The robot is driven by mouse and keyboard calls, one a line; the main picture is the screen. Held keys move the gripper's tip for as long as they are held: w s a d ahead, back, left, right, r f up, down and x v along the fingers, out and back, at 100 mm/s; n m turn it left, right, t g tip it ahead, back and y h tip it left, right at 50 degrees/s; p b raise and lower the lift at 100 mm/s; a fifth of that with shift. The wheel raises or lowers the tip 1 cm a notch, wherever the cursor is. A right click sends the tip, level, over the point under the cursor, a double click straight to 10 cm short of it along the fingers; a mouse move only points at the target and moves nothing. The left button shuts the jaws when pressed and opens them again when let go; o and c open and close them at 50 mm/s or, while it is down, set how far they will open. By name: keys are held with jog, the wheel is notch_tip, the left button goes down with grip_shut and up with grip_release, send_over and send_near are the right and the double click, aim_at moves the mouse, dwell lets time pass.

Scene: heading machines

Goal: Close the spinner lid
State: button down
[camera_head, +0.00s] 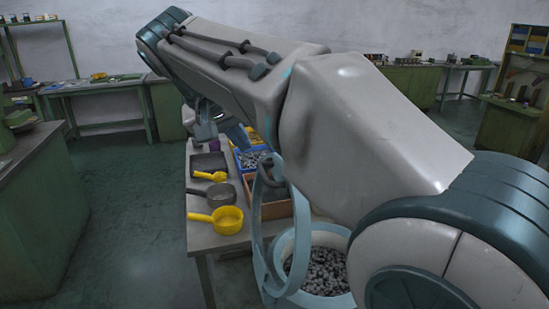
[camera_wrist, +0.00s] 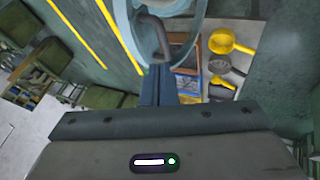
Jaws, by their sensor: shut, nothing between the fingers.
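The spinner (camera_head: 318,270) stands at the lower middle of the head view, a light blue drum full of small grey parts. Its lid (camera_head: 258,225), a light blue ring, stands raised and open at the drum's left side. In the wrist view the lid (camera_wrist: 192,40) is at the top, with a dark curved handle (camera_wrist: 155,35) on it. My gripper (camera_wrist: 160,72) is shut and empty, its fingertips just below the handle in the picture. I cannot tell whether they touch it. In the head view my arm hides most of the gripper and part of the drum.
A table (camera_head: 203,237) left of the spinner holds yellow scoops (camera_head: 227,219), a grey pan (camera_head: 218,194), a dark tray (camera_head: 207,163) and a blue bin (camera_head: 250,158). A green cabinet (camera_head: 35,215) is at the far left. The floor between is clear.

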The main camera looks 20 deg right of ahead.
send_near(281, 172)
jog(key=f, duration=0.1)
jog(key=w+a+f, duration=0.1)
jog(key=f, duration=0.1)
jog(key=shift+w+a+f, duration=0.1)
jog(key=shift+w+a, duration=0.15)
jog(key=shift+a, duration=0.1)
jog(key=d, duration=0.1)
jog(key=d+p, duration=0.1)
jog(key=d, duration=0.1)
jog(key=shift+d+f, duration=0.35)
jog(key=shift+f, duration=0.05)
jog(key=shift+w+d+f, duration=0.1)
jog(key=shift+d, duration=0.05)
